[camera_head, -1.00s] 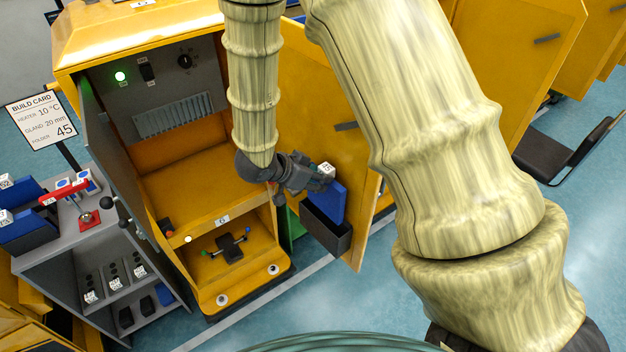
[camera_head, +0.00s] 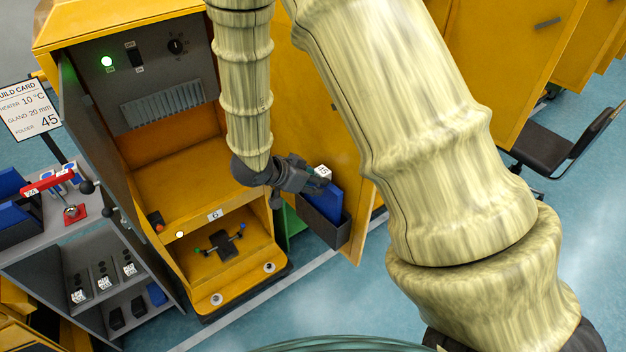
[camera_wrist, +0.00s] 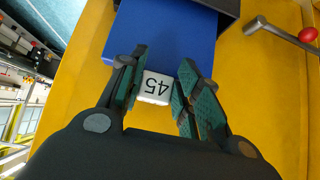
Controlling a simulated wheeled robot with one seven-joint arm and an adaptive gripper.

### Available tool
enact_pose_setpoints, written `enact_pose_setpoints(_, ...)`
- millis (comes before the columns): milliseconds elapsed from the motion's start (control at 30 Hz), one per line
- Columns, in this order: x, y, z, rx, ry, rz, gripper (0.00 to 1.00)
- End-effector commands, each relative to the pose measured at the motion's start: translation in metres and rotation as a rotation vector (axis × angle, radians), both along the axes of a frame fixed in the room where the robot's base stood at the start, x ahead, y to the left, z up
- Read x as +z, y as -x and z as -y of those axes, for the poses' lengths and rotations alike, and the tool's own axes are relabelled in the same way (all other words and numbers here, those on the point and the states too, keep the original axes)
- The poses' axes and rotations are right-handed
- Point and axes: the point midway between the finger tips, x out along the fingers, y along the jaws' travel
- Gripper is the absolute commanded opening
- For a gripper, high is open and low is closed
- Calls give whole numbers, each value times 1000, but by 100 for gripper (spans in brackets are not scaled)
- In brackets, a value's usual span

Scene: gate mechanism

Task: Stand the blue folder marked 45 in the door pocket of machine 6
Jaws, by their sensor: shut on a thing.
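The blue folder (camera_head: 325,203) has a white tab marked 45 (camera_wrist: 155,88). My gripper (camera_head: 318,182) is shut on that tab; in the wrist view the fingers (camera_wrist: 158,88) stand on either side of it. The folder stands upright with its lower part inside the dark door pocket (camera_head: 324,231). The pocket is on the inner face of the open yellow door (camera_head: 362,215) of machine 6 (camera_head: 170,190). Whether the folder touches the pocket's floor is hidden. In the wrist view the folder's blue face (camera_wrist: 165,40) runs up to the dark pocket edge (camera_wrist: 222,6).
A grey shelf unit (camera_head: 90,245) with blue folders and a red-handled device (camera_head: 62,190) stands left of the machine. A build card (camera_head: 28,108) reads folder 45. A black chair (camera_head: 560,145) is at the right. The floor in front is clear.

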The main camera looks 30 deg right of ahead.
Motion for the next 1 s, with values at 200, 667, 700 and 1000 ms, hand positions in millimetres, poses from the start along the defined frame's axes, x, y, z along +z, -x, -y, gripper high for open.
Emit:
enact_pose_setpoints(200, -16, 0, 0, 2, 1, -1, 0)
enact_pose_setpoints(667, -47, 0, 0, 1, 1, 0, 0)
enact_pose_setpoints(700, -50, 0, 0, 1, 1, 0, 0)
enact_pose_setpoints(1000, -63, 0, 0, 1, 1, 1, 0)
